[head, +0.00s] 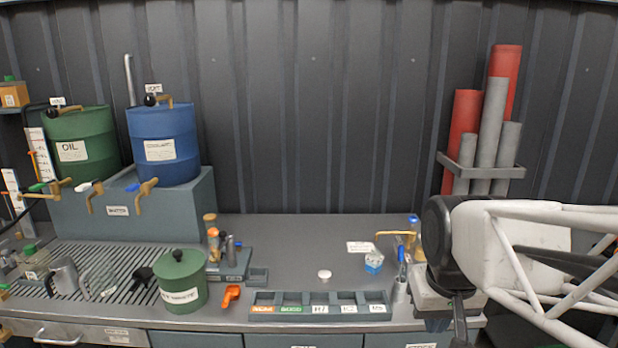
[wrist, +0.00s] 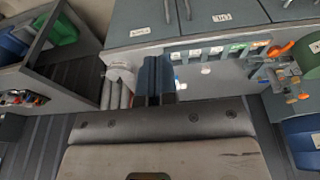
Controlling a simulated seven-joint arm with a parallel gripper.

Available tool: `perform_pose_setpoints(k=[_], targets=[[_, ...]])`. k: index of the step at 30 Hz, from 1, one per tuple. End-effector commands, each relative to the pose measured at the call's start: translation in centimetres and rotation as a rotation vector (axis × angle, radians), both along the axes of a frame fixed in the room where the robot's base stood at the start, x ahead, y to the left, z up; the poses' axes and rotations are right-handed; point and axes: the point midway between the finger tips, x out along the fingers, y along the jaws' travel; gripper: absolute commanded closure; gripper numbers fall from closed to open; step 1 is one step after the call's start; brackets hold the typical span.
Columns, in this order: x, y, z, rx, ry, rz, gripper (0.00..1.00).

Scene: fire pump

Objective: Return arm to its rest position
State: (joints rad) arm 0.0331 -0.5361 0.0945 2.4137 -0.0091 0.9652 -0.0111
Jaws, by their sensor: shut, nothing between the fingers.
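My arm shows at the right of the head view, with a black joint and a white link framed by bars, over the right end of the workbench (head: 330,235). My gripper (wrist: 157,90) shows in the wrist view, where its two dark blue fingers are together with nothing between them. It is apart from the bench items. In the head view I cannot make out the fingertips.
Red and grey tubes (head: 490,130) stand in a wall rack behind my arm. A compartment tray (head: 320,298), a green waste pot (head: 180,282) and blue (head: 165,125) and green (head: 85,125) drums are farther left. The bench's middle is mostly clear.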

Motion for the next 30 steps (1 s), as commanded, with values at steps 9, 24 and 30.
perform_pose_setpoints(k=[9,24,30], targets=[[-5.5,0.8,-2.5,0.004,-0.026,-0.001,1.0],[-6.1,0.9,-2.9,0.004,-0.028,-0.002,1.0],[-6.1,0.9,-2.9,0.004,-0.028,-0.002,1.0]])
